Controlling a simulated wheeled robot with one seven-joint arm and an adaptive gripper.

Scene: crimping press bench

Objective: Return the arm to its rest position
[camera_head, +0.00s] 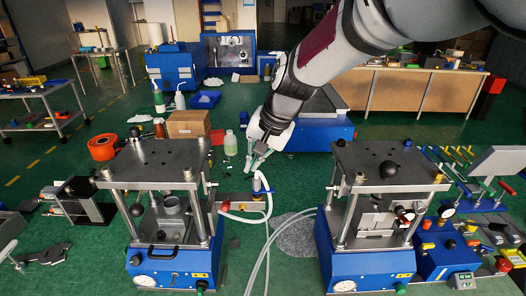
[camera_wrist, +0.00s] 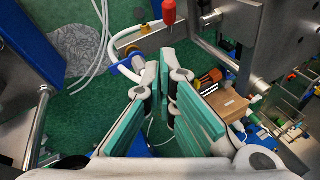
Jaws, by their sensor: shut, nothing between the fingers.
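My arm reaches in from the upper right of the head view. My gripper (camera_head: 257,160) points downward in the gap between the two presses, above the pale hoses (camera_head: 266,205). In the wrist view my gripper (camera_wrist: 164,68) shows two green-padded fingers with their tips drawn together. It is shut with nothing held. The left press (camera_head: 150,162) and the right press (camera_head: 388,168) stand on either side, each with a blue base. It cannot be told from the head view whether the fingertips touch the hose fitting behind them.
A red-tipped part (camera_wrist: 168,12) and a metal press post (camera_wrist: 252,45) are close to my fingers in the wrist view. A cardboard box (camera_head: 188,123) and a pale green bottle (camera_head: 230,143) stand behind the left press.

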